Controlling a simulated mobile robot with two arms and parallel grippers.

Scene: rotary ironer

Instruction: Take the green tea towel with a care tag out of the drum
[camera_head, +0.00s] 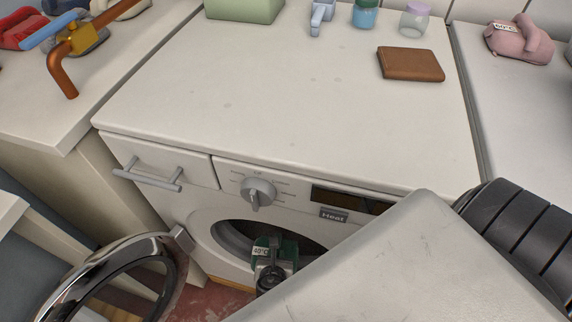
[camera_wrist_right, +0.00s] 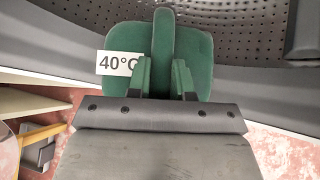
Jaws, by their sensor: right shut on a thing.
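The green tea towel (camera_head: 262,244) is at the drum opening of the white front-loading machine, with a white 40°C care tag (camera_head: 261,252). In the right wrist view the towel (camera_wrist_right: 196,52) fills the upper middle, its tag (camera_wrist_right: 118,63) at its left side. My right gripper (camera_head: 271,275) is shut on the towel's raised middle fold (camera_wrist_right: 163,45), one finger on each side. The perforated drum wall (camera_wrist_right: 245,38) is behind it. The round door (camera_head: 165,262) stands open to the left. My left gripper is not in view.
My right arm covers the lower right of the head view. On the machine top stand a brown wallet (camera_head: 411,64), a green box (camera_head: 244,8) and small jars (camera_head: 414,20). A pink folded cloth (camera_head: 520,40) lies on the right-hand surface. A copper tap (camera_head: 62,72) is at left.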

